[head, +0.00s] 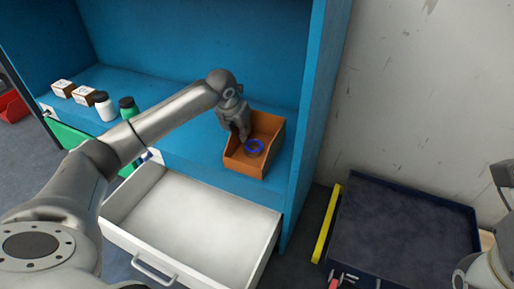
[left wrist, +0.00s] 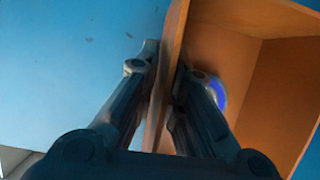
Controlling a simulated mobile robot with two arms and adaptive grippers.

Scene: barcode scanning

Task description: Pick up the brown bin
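The brown bin (head: 245,166) stands on the blue shelf at its right end, with a blue ring-shaped item (head: 254,147) inside. My left gripper (head: 242,138) reaches down over the bin's left wall. In the left wrist view, the fingers of my left gripper (left wrist: 167,65) straddle that wall of the brown bin (left wrist: 225,50). One finger is outside and one inside, both closed in against the wall. The blue item (left wrist: 217,92) shows partly behind the inner finger. The bin looks upright on the shelf.
A white open drawer (head: 195,220) juts out below the shelf. The blue side panel (head: 305,120) rises close to the bin's right. White (head: 104,106) and green (head: 128,108) bottles and small boxes (head: 62,88) stand further left. A dark tray (head: 405,225) lies at right.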

